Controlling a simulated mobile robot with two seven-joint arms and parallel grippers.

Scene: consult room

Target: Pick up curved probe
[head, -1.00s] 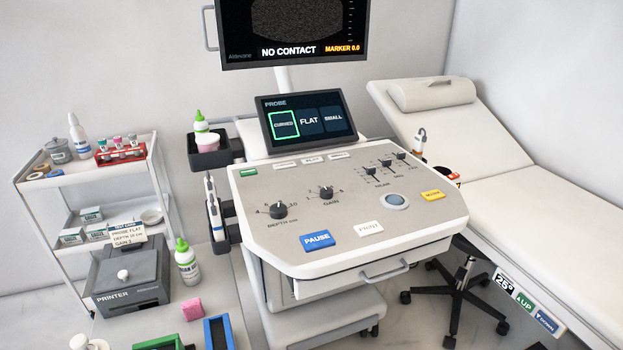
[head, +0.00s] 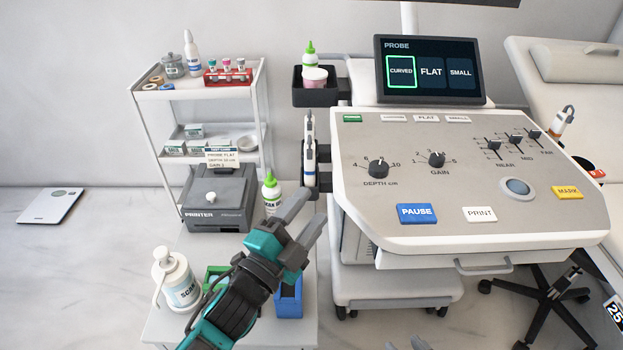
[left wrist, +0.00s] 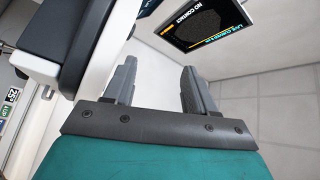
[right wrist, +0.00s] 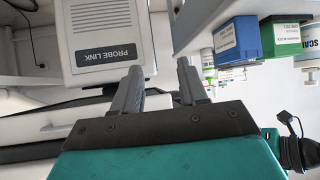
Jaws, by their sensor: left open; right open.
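In the head view, white probes (head: 310,150) hang upright in a dark holder on the console's left side. Another probe (head: 563,121) stands at the console's right side. I cannot tell by shape which is the curved one. My left gripper (head: 309,214) is open and empty, just below the left holder in the picture and in front of the console. It is open in the left wrist view (left wrist: 158,68) too. Only tips of my right gripper (head: 405,344) show at the bottom edge. The right wrist view shows it open and empty (right wrist: 160,66), near a "PROBE LINK" box (right wrist: 103,40).
The console (head: 460,190) has knobs and buttons; its screen (head: 430,70) highlights CURVED. A side table holds a printer (head: 217,205), a green-capped bottle (head: 271,193), a pump bottle (head: 180,280) and a blue box (head: 290,300). An exam couch (head: 590,85) stands at right.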

